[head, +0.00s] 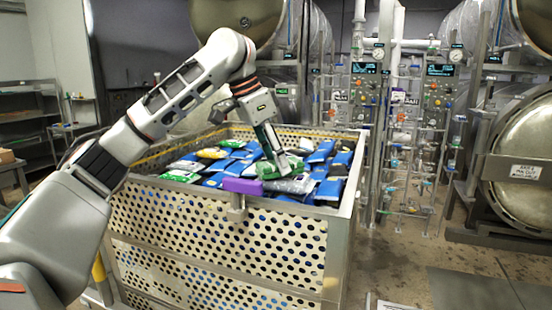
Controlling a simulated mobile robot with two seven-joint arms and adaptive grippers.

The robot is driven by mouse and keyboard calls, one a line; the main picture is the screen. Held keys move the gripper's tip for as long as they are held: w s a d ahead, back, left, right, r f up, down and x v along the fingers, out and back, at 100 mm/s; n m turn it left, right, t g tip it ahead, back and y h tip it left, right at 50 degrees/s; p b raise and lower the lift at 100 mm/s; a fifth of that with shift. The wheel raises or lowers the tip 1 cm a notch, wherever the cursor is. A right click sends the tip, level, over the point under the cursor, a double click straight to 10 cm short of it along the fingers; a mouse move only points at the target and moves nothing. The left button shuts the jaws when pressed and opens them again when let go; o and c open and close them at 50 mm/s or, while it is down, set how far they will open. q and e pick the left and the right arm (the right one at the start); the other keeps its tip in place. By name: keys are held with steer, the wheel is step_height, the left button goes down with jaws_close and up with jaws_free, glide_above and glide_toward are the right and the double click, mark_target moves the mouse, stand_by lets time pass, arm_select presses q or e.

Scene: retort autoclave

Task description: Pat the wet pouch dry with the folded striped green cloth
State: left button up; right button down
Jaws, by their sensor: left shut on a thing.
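My left gripper (281,168) reaches down into a large perforated metal basket (215,225), near its front right part. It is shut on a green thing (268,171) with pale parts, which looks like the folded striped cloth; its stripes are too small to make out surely. The cloth lies low against the pouches under the fingers. A silvery pouch (298,185) lies just below and right of the fingertips, near the basket's front rim. It may be the wet pouch; I cannot make out water on it. My right gripper is not in view.
Many blue, green, white and yellow pouches (213,153) fill the basket. A purple block (243,186) sits on its front rim. Valve panels and pipes (367,92) stand behind right, and a round autoclave door (525,165) is at far right. The floor (400,265) right of the basket is mostly clear.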

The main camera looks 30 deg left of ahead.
arm_select(q)
steer(key=shift+f, duration=0.35)
stand_by(0.7)
steer(key=shift+r, duration=0.15)
steer(key=shift+r, duration=3.4)
steer(key=shift+w+d+f, duration=0.1)
steer(key=shift+d+f, duration=0.3)
steer(key=shift+f, duration=0.6)
steer(key=shift+w+d+f, duration=0.1)
steer(key=shift+d+f, duration=0.25)
steer(key=shift+f, duration=0.6)
steer(key=shift+w+d+f, duration=0.1)
steer(key=shift+d+f, duration=0.3)
steer(key=shift+f, duration=0.6)
steer(key=shift+f, duration=0.6)
